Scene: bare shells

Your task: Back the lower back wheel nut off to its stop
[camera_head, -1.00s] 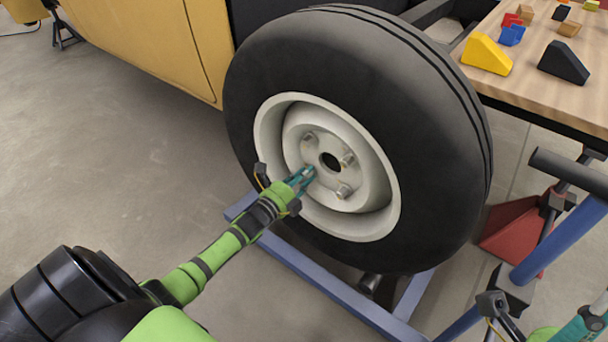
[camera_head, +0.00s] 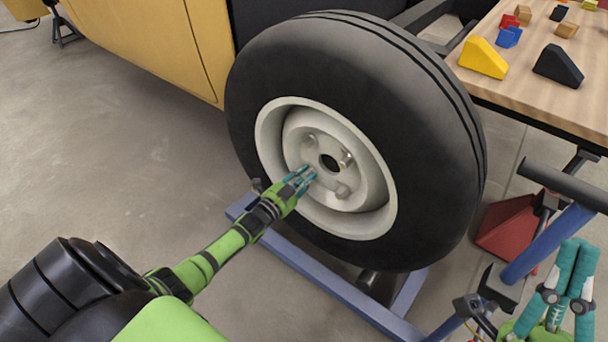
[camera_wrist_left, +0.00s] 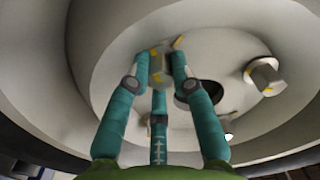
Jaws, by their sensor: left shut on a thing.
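The wheel (camera_head: 425,165) stands upright with its pale rim (camera_head: 264,135) facing me. My left gripper (camera_head: 308,176) reaches into the rim from the lower left, at the wheel nut in the lower left of the hub. In the left wrist view my left gripper (camera_wrist_left: 162,72) has its teal fingers shut around this nut (camera_wrist_left: 158,64), which they partly hide. Other nuts show on the hub, one right (camera_head: 346,159) and one lower right (camera_head: 342,190). My right gripper (camera_head: 572,270) is at the lower right, apart from the wheel, fingers pointing up; its opening is unclear.
A wooden table (camera_head: 515,90) at the upper right holds a yellow wedge (camera_head: 482,58), a black wedge (camera_head: 558,65) and small blocks. A blue frame (camera_head: 310,273) lies under the wheel. A blue stand with a black bar (camera_head: 560,187) is at the right.

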